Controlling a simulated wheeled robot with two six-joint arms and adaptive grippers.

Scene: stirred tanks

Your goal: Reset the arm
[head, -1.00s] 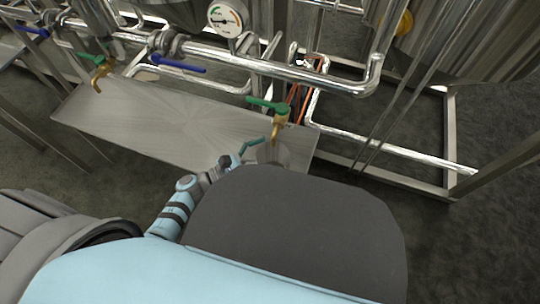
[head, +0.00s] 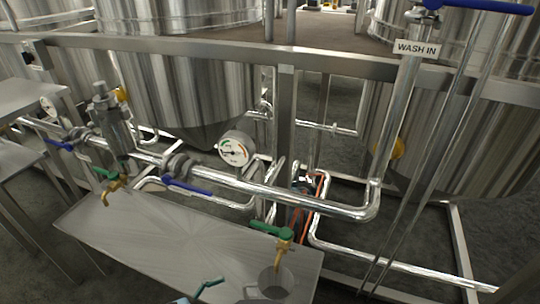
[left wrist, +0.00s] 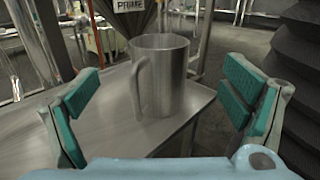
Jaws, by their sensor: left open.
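My left gripper is open and empty in the left wrist view (left wrist: 160,105), its two teal-padded fingers wide apart. A metal mug (left wrist: 170,75) with a handle on its left side stands upright ahead of the fingers, in line with the gap and apart from both. In the head view, part of my left gripper (head: 208,286) shows at the bottom edge, left of the mug (head: 277,281). The mug stands near the right end of the steel table, below a brass tap with a green handle (head: 272,231). My right gripper is in neither view.
The steel table (head: 170,245) is bare left of the mug. Pipes with blue-handled valves (head: 187,187), a pressure gauge (head: 236,150) and another green-handled tap (head: 107,174) run behind it. Steel tanks (head: 190,85) stand beyond. A "WASH IN" sign (head: 416,48) hangs upper right.

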